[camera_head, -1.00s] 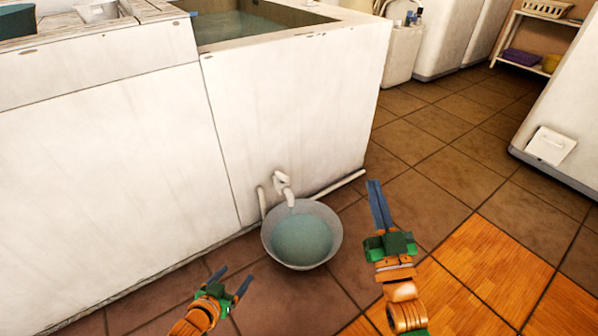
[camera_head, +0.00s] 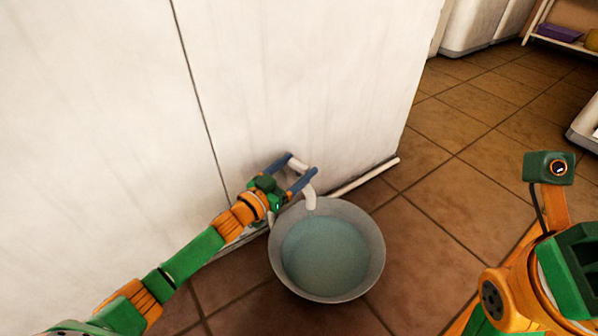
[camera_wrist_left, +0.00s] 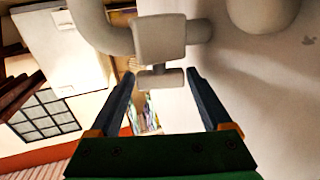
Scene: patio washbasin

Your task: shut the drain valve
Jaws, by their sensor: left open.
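The drain valve (camera_wrist_left: 160,38) is a pale block on a curved pipe coming out of the white basin wall, with a small T-shaped handle (camera_wrist_left: 160,77) on it. In the head view the white drain spout (camera_head: 310,196) points down over the basin; the valve is partly hidden by my gripper. My left gripper (camera_head: 302,164) is open at the valve, its blue fingers on either side of the pipe. In the left wrist view the handle lies between the open fingertips, with a gap on both sides. My right arm is at the right edge; its fingers are out of view.
A grey metal bowl (camera_head: 374,262) of water stands on the tiles under the spout, close below my left gripper. A white pipe (camera_head: 365,178) runs along the foot of the white wall (camera_head: 310,80). Tiled floor (camera_head: 430,220) is free to the right.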

